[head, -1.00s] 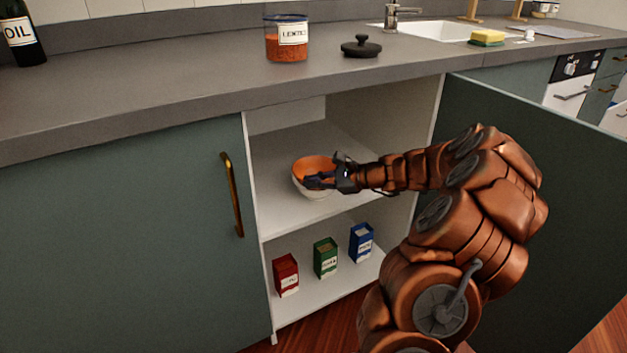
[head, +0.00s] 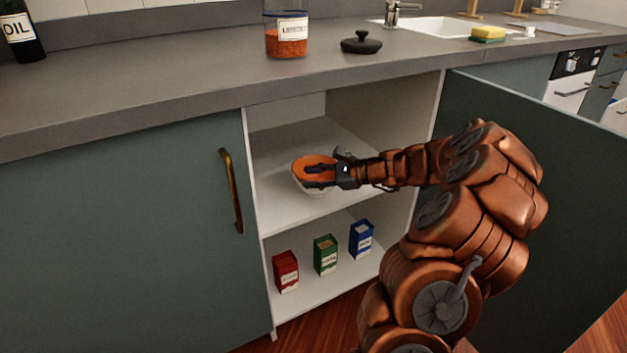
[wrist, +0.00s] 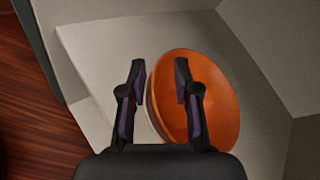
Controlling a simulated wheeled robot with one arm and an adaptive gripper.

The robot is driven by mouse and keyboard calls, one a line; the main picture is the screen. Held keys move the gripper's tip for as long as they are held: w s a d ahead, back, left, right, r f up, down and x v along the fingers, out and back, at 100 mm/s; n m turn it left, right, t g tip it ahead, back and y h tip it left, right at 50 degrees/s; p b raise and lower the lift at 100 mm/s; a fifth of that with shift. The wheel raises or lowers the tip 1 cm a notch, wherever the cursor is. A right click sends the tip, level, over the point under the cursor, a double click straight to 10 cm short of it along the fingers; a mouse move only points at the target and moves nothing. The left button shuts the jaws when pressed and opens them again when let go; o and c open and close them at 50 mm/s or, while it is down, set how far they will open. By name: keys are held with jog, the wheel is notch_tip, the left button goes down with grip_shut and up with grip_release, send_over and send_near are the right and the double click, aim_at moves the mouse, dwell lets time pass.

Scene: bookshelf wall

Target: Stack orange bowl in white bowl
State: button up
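The orange bowl (head: 303,164) sits in the mouth of the white bowl (head: 313,192) on the upper shelf of the open cabinet. In the wrist view the orange bowl (wrist: 222,95) shows its inside, and a pale strip of the white bowl (wrist: 153,118) shows along its left edge. My gripper (head: 307,176) is at the bowls from the right. In the wrist view my gripper (wrist: 160,65) has its fingers apart, one outside the left rim and one over the orange inside, with no visible grip on the rim. How deeply the bowls nest is hidden.
The cabinet's shelf (head: 275,208) is bare around the bowls. Red (head: 286,271), green (head: 325,255) and blue (head: 361,240) boxes stand on the shelf below. The open door (head: 550,190) is at the right, and the countertop (head: 180,95) lies above.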

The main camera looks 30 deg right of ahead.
jog(key=r+p+v, duration=0.1)
jog(key=p+v, duration=0.3)
jog(key=v, duration=0.7)
jog(key=s+a+n+g, duration=0.3)
jog(key=a+n+g, duration=0.1)
jog(key=a, duration=0.6)
jog(key=s+a+n+g, duration=0.3)
jog(key=a+n, duration=0.1)
jog(key=a, duration=0.6)
jog(key=s+a+n+g, duration=0.3)
jog(key=a+n+g, duration=0.15)
jog(key=a, duration=0.45)
jog(key=s+a+f+n+g+h, duration=0.2)
jog(key=s+a+n+g+h, duration=0.25)
jog(key=s, duration=0.75)
jog(key=s+d+n+h, duration=0.1)
jog(key=s+n+h, duration=0.1)
jog(key=s, duration=0.3)
jog(key=s+d+f+n+t+h, duration=0.1)
jog(key=s+d+n+h, duration=0.1)
jog(key=s, duration=0.3)
jog(key=shift+f+n, duration=0.25)
jog(key=shift+n, duration=0.65)
